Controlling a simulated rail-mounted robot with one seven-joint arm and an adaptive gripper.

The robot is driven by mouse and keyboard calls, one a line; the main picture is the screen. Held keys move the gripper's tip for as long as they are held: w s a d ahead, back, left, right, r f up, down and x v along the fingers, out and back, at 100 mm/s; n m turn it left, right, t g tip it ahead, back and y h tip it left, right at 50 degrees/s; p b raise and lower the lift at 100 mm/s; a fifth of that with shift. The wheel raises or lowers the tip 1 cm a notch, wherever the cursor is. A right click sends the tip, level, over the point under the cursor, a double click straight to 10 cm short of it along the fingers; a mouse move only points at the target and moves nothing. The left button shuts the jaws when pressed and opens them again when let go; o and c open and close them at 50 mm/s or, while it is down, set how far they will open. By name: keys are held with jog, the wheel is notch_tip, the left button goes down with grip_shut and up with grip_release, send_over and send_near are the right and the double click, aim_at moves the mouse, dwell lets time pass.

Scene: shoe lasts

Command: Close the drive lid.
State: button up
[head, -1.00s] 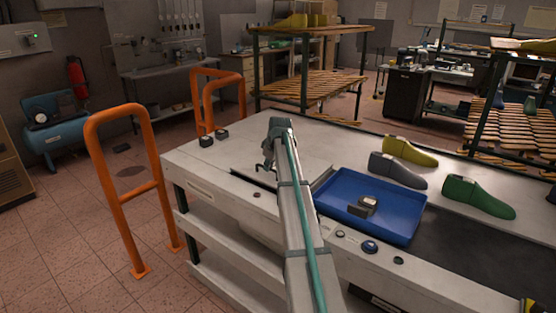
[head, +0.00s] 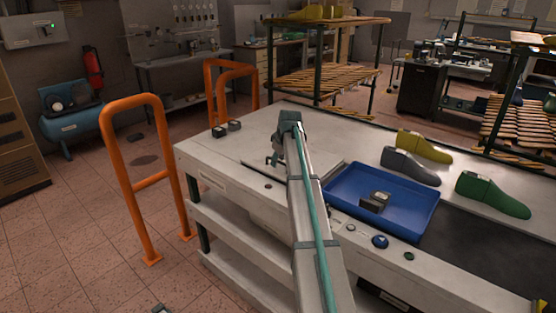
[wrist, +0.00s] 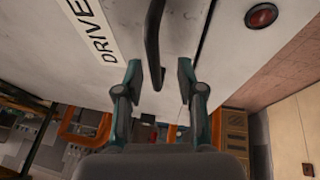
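The drive lid is a pale flat panel (head: 256,168) in the bench top, near its left front edge. In the wrist view its surface (wrist: 182,28) fills the upper middle, with a "DRIVE" label and a dark seam along its right side. A black curved bar handle (wrist: 153,40) stands out from it. My gripper (wrist: 160,72) is open, with a finger on either side of the handle's end. I see gaps between the handle and both fingers. In the head view my gripper (head: 273,160) is over the lid, and my arm hides part of it.
A red button (wrist: 262,15) lies beside the seam. A blue tray (head: 340,215) with a small dark object is right of my arm. Yellow, grey and green shoe lasts (head: 493,195) stand behind it. Orange rails (head: 150,180) stand left of the bench.

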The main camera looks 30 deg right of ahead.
jog(key=v, duration=1.2)
jog(key=shift+r, duration=0.1)
